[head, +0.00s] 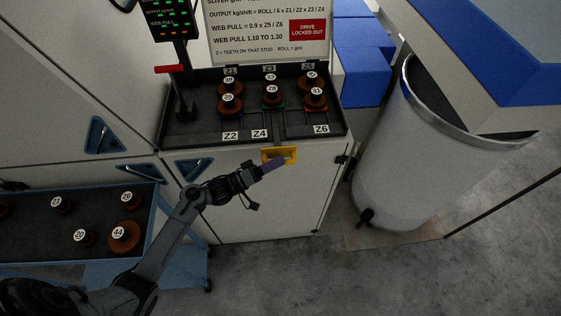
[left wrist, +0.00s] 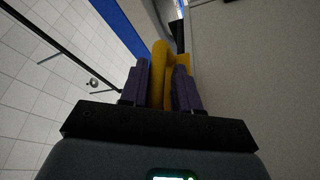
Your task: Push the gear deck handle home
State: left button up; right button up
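The gear deck (head: 185,130) is a dark tray on top of a pale cabinet, carrying several numbered brown gears. Its yellow handle (head: 290,152) is on the cabinet's front face, just below the deck's front edge. My left gripper (head: 272,165) reaches the handle from the lower left. In the left wrist view the yellow handle (left wrist: 160,58) stands between the two purple fingers of my left gripper (left wrist: 162,88), which lie close against both its sides. The fingers cover part of the handle. How far the deck sticks out cannot be told. My right gripper is not in view.
A blue cart (head: 150,235) with loose gears stands at the left. A red-handled lever (head: 169,69) rises at the deck's left. A large pale can (head: 400,165) stands at the right. A sign (head: 265,30) behind the deck reads "drive locked out". The floor in front is clear.

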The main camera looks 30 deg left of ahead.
pick_arm(q)
jog(key=b+v, duration=0.1)
jog(key=v, duration=0.8)
jog(key=shift+s, duration=0.25)
jog(key=shift+f, duration=0.1)
jog(key=s+d+f+m+g+y, duration=0.1)
jog(key=s+d+f+g+y, duration=0.15)
jog(key=d, duration=0.45)
jog(key=s+d+f+m+g+y, duration=0.1)
jog(key=s+d+y, duration=0.1)
jog(key=s+d, duration=0.35)
jog(key=s+a+m+g+y, duration=0.2)
jog(key=s+m+g+y, duration=0.3)
jog(key=s+g, duration=0.5)
notch_tip(320, 180, up, 16)
jog(key=s+y+p, duration=0.1)
jog(key=p, duration=1.4)
jog(key=shift+f, duration=0.2)
